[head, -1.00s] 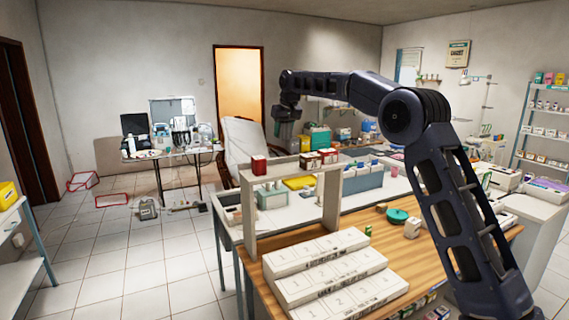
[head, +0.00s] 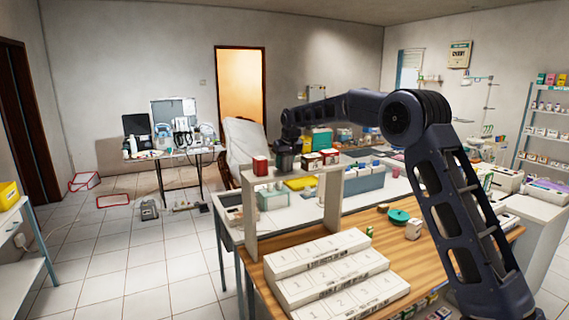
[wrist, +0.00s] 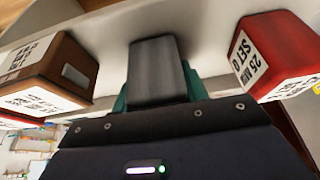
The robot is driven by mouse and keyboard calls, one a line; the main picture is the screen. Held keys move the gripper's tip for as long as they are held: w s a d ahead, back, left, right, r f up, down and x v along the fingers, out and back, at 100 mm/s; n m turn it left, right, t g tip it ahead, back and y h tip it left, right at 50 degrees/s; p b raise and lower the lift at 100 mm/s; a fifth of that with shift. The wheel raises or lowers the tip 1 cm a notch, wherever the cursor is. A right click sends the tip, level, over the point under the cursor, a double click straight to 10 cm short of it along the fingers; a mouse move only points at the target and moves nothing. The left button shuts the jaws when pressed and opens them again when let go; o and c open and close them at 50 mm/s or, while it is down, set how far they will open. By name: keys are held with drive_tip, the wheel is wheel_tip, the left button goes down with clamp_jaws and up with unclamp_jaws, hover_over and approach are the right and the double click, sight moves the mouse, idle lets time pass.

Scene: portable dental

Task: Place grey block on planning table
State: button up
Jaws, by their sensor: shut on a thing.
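My gripper (head: 286,158) is over the top board of the small shelf stand, between a red box (head: 260,166) and several red-brown boxes (head: 312,160). It is shut on a dark grey block, seen in the wrist view (wrist: 158,72) close to the board's edge. The red box (wrist: 275,58) is on its right there and a brown box (wrist: 62,70) on its left. The jaw tips are hidden, and I cannot tell whether the block touches the board. A wooden-topped table (head: 428,240) is in front; I cannot tell which surface is the planning table.
Stepped white numbered boxes (head: 330,262) fill the wooden table's left part. A green round item (head: 398,215) and a small white box (head: 413,229) stand to their right. The tiled floor at left is mostly clear.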

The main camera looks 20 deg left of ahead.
drive_tip(key=shift+f, duration=0.1)
drive_tip(key=o, duration=1)
drive_tip(key=v, duration=1.2)
